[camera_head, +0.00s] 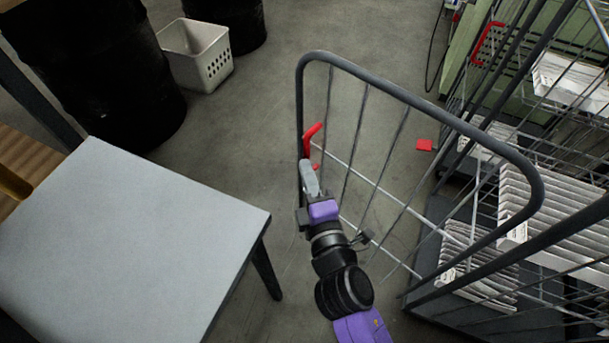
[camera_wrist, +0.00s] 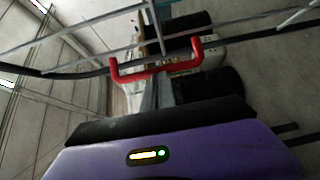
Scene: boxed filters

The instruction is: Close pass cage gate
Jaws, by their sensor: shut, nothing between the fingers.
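The cage gate (camera_head: 403,95) is a grey tube frame with thin wire bars, and it stands swung open from the wire cage (camera_head: 565,225) on the right. A red handle (camera_head: 309,139) sits on the gate's free left edge. My gripper (camera_head: 307,163) is shut and empty, with its fingertips right at the lower part of the red handle. In the wrist view the red handle (camera_wrist: 156,70) spans just beyond my fingers (camera_wrist: 160,92). I cannot tell whether they touch it. My fingers hide part of the gate's edge.
Boxed white filters (camera_head: 560,210) fill the cage shelves. A grey-topped table (camera_head: 130,240) stands at left, close to my arm. A white basket (camera_head: 197,55) and black drums (camera_head: 100,70) stand behind.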

